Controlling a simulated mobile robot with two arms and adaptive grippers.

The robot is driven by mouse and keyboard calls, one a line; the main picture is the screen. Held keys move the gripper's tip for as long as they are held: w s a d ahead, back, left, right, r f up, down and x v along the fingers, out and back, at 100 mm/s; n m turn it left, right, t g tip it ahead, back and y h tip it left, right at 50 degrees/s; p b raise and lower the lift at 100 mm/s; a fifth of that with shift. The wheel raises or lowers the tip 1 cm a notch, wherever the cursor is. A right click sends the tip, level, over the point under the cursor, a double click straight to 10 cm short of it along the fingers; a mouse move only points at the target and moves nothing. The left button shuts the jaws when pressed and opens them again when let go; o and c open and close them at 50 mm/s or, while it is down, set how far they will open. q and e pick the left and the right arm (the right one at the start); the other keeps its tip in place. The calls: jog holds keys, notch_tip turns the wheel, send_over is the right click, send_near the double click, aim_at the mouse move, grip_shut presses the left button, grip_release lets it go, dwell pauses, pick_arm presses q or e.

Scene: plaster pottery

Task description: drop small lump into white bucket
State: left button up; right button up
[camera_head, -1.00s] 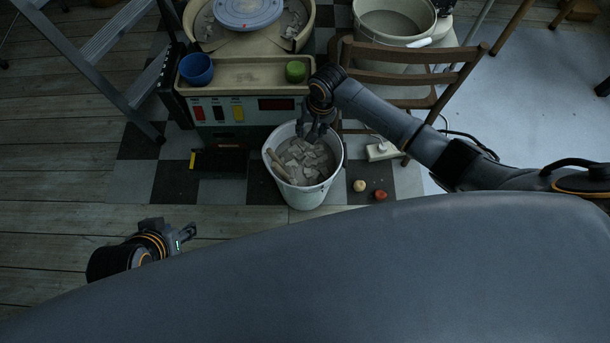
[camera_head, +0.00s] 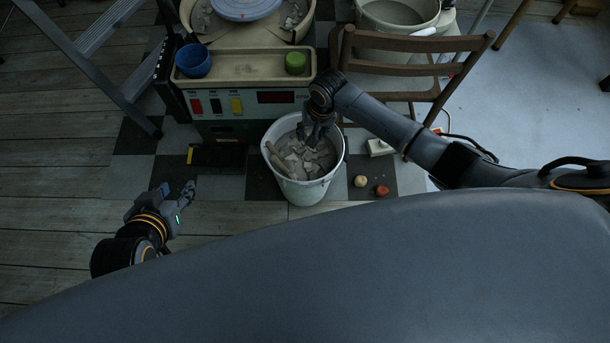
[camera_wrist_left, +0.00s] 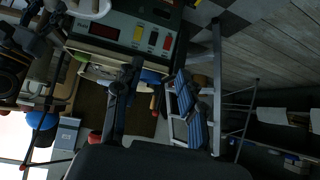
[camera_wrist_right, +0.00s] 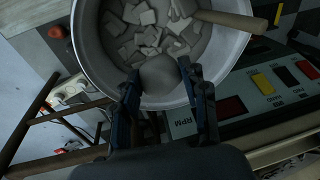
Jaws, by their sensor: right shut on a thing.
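The white bucket (camera_head: 333,172) stands on the checkered floor and holds grey broken pieces and a wooden stick. It also shows in the right wrist view (camera_wrist_right: 88,55). The small lump (camera_wrist_right: 158,75), grey and rounded, is between the fingertips of my right gripper (camera_wrist_right: 162,86), which is shut on it. In the head view my right gripper (camera_head: 317,136) is over the bucket's opening; the lump cannot be made out there. My left gripper (camera_head: 187,194) is at the lower left, away from the bucket; its fingers look apart and empty in the left wrist view.
The pottery wheel's front panel (camera_head: 222,104) is behind the bucket, with a blue bowl (camera_head: 193,61) and a green cup (camera_head: 295,63) on its tray. A wooden chair (camera_head: 415,45) stands to the right. Two small round things (camera_head: 361,181) and (camera_head: 382,190) lie right of the bucket.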

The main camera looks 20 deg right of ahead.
jog(key=shift+f+b, duration=1.4)
jog(key=shift+b, duration=0.1)
pick_arm(q)
jog(key=w+d+r+t+h, duration=0.1)
jog(key=w+d+r+t, duration=0.1)
jog(key=r, duration=0.5)
jog(key=w+d+r+t+h, duration=0.2)
jog(key=w+r+t, duration=0.3)
jog(key=r+t, duration=0.1)
jog(key=shift+r+m+t, duration=0.3)
jog(key=shift+r+t, duration=0.05)
jog(key=shift+t, duration=0.25)
jog(key=shift+w, duration=0.1)
pick_arm(e)
jog(key=o, duration=1.3)
jog(key=shift+c, duration=0.2)
notch_tip(320, 180, up, 12)
jog(key=s+d, duration=0.1)
jog(key=shift+s+d, duration=0.2)
jog(key=shift+s, duration=0.05)
